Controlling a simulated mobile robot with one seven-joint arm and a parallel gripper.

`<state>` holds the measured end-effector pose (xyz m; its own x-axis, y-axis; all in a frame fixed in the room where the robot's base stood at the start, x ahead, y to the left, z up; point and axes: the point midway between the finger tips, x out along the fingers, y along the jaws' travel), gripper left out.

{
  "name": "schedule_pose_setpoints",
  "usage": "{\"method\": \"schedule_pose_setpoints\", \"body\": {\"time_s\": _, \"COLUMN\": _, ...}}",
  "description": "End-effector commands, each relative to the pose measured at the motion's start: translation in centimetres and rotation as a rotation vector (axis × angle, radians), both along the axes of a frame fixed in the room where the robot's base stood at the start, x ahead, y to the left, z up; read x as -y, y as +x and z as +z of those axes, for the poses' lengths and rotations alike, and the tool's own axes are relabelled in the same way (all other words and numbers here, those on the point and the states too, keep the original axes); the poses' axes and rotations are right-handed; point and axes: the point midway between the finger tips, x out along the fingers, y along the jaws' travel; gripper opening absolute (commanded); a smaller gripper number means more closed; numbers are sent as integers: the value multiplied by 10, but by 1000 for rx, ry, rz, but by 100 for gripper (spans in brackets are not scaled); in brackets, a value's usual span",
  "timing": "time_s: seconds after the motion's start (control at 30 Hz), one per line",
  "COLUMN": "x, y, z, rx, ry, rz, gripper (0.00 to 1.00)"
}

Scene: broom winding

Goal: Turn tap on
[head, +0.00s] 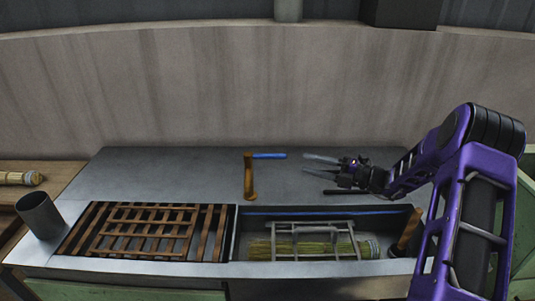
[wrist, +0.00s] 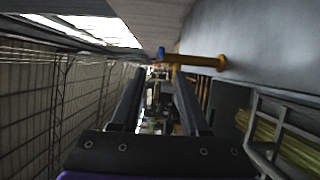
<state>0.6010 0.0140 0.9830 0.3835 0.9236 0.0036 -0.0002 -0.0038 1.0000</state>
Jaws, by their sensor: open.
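The tap (head: 249,180) is a brown-orange upright post with a spout pointing toward the front, at the back edge of the sink counter. A blue handle (head: 270,156) sticks out from its top to the right. In the wrist view the tap (wrist: 200,61) appears orange and sideways, with only a small blue end of the handle (wrist: 161,53) showing. My gripper (head: 312,173) is open and empty, right of the handle and apart from it, with its fingers pointing left. In the wrist view my gripper (wrist: 160,75) has the blue end just beyond its fingertips, between them.
A sink basin (head: 238,232) holds a wire rack (head: 315,228) over a straw bundle. A brown wooden-handled item (head: 408,232) leans at its right. A wooden slatted rack (head: 150,222) and grey cup (head: 40,213) are at left.

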Motion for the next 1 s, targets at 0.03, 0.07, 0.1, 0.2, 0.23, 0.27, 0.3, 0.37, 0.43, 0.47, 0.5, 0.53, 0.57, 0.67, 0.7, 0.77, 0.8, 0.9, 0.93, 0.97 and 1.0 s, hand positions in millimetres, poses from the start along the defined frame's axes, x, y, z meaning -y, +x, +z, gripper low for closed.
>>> {"method": "schedule_pose_setpoints", "body": {"time_s": 0.03, "x": -12, "y": 4, "z": 0, "rx": 0, "ry": 0, "rz": 4, "gripper": 45}}
{"method": "schedule_pose_setpoints", "body": {"time_s": 0.07, "x": -18, "y": 6, "z": 0, "rx": 1, "ry": -1, "rz": 5, "gripper": 45}}
{"method": "schedule_pose_setpoints", "body": {"time_s": 0.1, "x": -26, "y": 10, "z": 0, "rx": 0, "ry": 0, "rz": 5, "gripper": 45}}
{"method": "schedule_pose_setpoints", "body": {"time_s": 0.2, "x": -47, "y": 18, "z": 0, "rx": 1, "ry": -1, "rz": 5, "gripper": 45}}
{"method": "schedule_pose_setpoints", "body": {"time_s": 0.23, "x": -53, "y": 21, "z": 0, "rx": 1, "ry": -1, "rz": 5, "gripper": 45}}
{"method": "schedule_pose_setpoints", "body": {"time_s": 0.27, "x": -59, "y": 23, "z": -1, "rx": 0, "ry": -2, "rz": 5, "gripper": 45}}
{"method": "schedule_pose_setpoints", "body": {"time_s": 0.3, "x": -67, "y": 27, "z": -1, "rx": 1, "ry": -3, "rz": 5, "gripper": 45}}
{"method": "schedule_pose_setpoints", "body": {"time_s": 0.37, "x": -79, "y": 32, "z": -1, "rx": 1, "ry": -3, "rz": 5, "gripper": 45}}
{"method": "schedule_pose_setpoints", "body": {"time_s": 0.43, "x": -92, "y": 37, "z": -1, "rx": 0, "ry": -2, "rz": 4, "gripper": 45}}
{"method": "schedule_pose_setpoints", "body": {"time_s": 0.47, "x": -98, "y": 39, "z": -1, "rx": 1, "ry": -3, "rz": 4, "gripper": 45}}
{"method": "schedule_pose_setpoints", "body": {"time_s": 0.5, "x": -104, "y": 42, "z": -1, "rx": 1, "ry": -4, "rz": 4, "gripper": 45}}
{"method": "schedule_pose_setpoints", "body": {"time_s": 0.53, "x": -109, "y": 44, "z": -1, "rx": 1, "ry": -4, "rz": 3, "gripper": 45}}
{"method": "schedule_pose_setpoints", "body": {"time_s": 0.57, "x": -113, "y": 46, "z": -1, "rx": 1, "ry": -4, "rz": 3, "gripper": 45}}
{"method": "schedule_pose_setpoints", "body": {"time_s": 0.67, "x": -124, "y": 51, "z": -1, "rx": 1, "ry": -4, "rz": 3, "gripper": 45}}
{"method": "schedule_pose_setpoints", "body": {"time_s": 0.7, "x": -127, "y": 52, "z": -1, "rx": 1, "ry": -4, "rz": 2, "gripper": 45}}
{"method": "schedule_pose_setpoints", "body": {"time_s": 0.77, "x": -131, "y": 54, "z": -1, "rx": 1, "ry": -4, "rz": 1, "gripper": 45}}
{"method": "schedule_pose_setpoints", "body": {"time_s": 0.8, "x": -132, "y": 55, "z": 0, "rx": 1, "ry": -4, "rz": 1, "gripper": 45}}
{"method": "schedule_pose_setpoints", "body": {"time_s": 0.9, "x": -134, "y": 56, "z": 0, "rx": 0, "ry": -3, "rz": 0, "gripper": 45}}
{"method": "schedule_pose_setpoints", "body": {"time_s": 0.93, "x": -134, "y": 56, "z": 0, "rx": 0, "ry": -3, "rz": 0, "gripper": 45}}
{"method": "schedule_pose_setpoints", "body": {"time_s": 0.97, "x": -134, "y": 56, "z": 0, "rx": 0, "ry": -3, "rz": 0, "gripper": 45}}
{"method": "schedule_pose_setpoints", "body": {"time_s": 1.0, "x": -134, "y": 56, "z": 0, "rx": 0, "ry": -3, "rz": 0, "gripper": 45}}
